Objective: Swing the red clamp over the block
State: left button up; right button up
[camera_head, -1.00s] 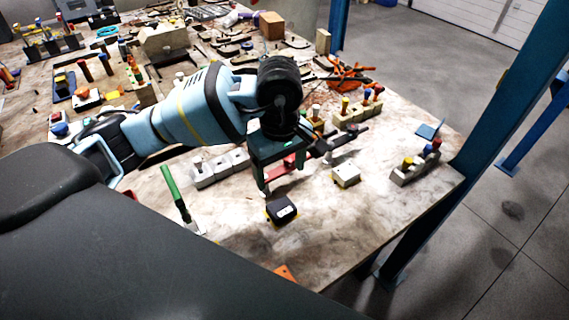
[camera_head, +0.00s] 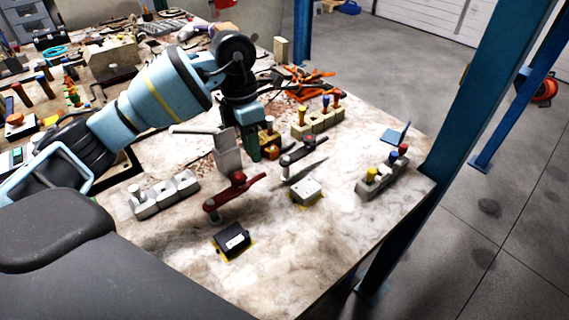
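The red clamp (camera_head: 236,190) stands on the marble-patterned table, its arm slanting up to the right. Just in front of it is a black block (camera_head: 232,241) with yellow edges. A white block (camera_head: 305,191) with yellow edges sits to the right, beside a dark clamp (camera_head: 300,152). I cannot tell which block is meant. My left gripper (camera_head: 250,150) is behind the red clamp in the picture and looks apart from it. A dark green finger shows; the other finger is not clear, so its opening cannot be told. My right gripper is not in view.
A grey upright piece (camera_head: 228,153) with a pale handle is close to my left gripper. A grey-white holder (camera_head: 165,195) stands left. Holders with coloured pegs (camera_head: 318,118) (camera_head: 382,172) stand behind and right. The table's front right is bare, bounded by a blue post (camera_head: 455,150).

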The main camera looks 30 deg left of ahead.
aim_at(237, 189)
pick_arm(q)
jog(key=shift+w+d+f+n, duration=0.15)
jog(key=shift+w+f+n, duration=0.2)
jog(key=shift+f, duration=0.85)
jog(key=shift+w+d+f+n, duration=0.15)
jog(key=shift+f+n, duration=0.3)
jog(key=shift+f, duration=0.8)
jog(key=shift+w+d+f+n, duration=0.2)
jog(key=shift+f+n, duration=0.2)
jog(key=shift+f, duration=0.8)
grip_shut()
